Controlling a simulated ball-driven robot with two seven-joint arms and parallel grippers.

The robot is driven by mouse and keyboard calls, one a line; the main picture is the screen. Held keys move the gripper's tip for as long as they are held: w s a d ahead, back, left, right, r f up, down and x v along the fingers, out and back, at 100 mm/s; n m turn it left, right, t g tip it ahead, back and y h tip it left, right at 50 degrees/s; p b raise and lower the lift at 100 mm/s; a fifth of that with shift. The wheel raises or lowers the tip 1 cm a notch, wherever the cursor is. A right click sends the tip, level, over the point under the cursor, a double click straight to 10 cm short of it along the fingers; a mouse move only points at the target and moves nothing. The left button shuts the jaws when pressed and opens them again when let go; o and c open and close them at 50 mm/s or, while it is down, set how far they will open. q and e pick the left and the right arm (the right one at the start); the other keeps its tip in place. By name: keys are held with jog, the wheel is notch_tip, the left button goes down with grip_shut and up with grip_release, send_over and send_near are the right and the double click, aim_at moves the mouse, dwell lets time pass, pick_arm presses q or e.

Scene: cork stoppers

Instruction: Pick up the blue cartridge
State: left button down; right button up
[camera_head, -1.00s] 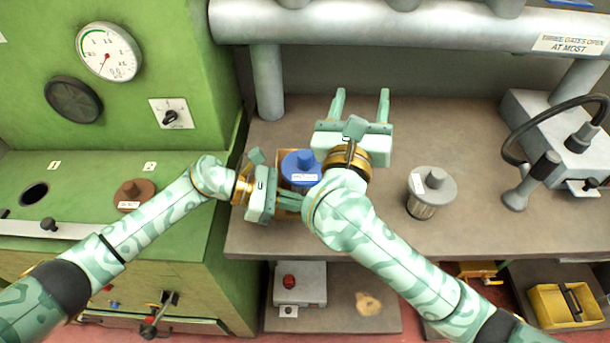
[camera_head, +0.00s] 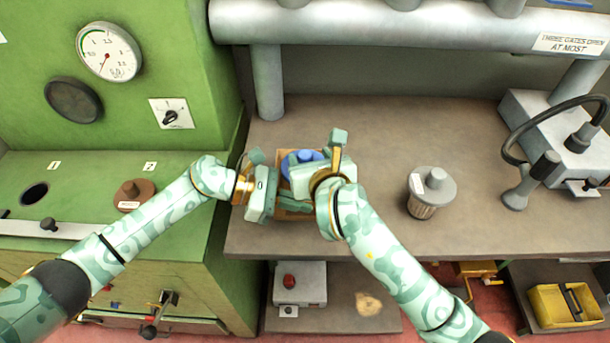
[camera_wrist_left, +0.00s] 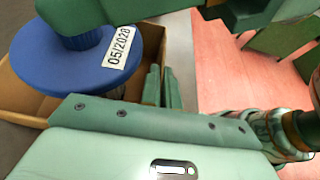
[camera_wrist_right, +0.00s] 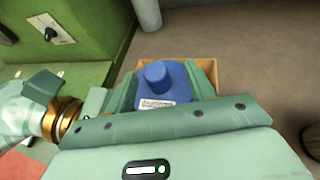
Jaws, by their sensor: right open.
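The blue cartridge (camera_head: 302,158) has a round lid, a knob and a white label. It stands in an open brown box on the bench, partly hidden by my right gripper. In the left wrist view the cartridge (camera_wrist_left: 75,70) shows a label reading 05/2028. My right gripper (camera_wrist_right: 165,82) is open, with one finger on each side of the cartridge in its wrist view; I cannot tell whether they touch it. My left gripper (camera_head: 292,205) is at the box's near left side. Its fingers (camera_wrist_left: 163,88) are together and empty, beside the cartridge.
The brown box (camera_wrist_right: 208,66) surrounds the cartridge closely. A grey-lidded cartridge (camera_head: 432,187) stands to the right on the bench. A brown-lidded piece (camera_head: 134,193) sits on the green machine. A grey device with a hose (camera_head: 560,135) is at the far right.

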aim_at(305, 155)
jog(key=x, duration=0.4)
jog(key=shift+w+a+f, duration=0.15)
jog(key=shift+w+a, duration=0.05)
jog(key=shift+a, duration=0.2)
grip_shut()
notch_tip(305, 155, up, 10)
jog(key=shift+r, duration=0.1)
pick_arm(q)
jog(key=c, duration=1.6)
grip_release()
jog(key=shift+o, duration=0.2)
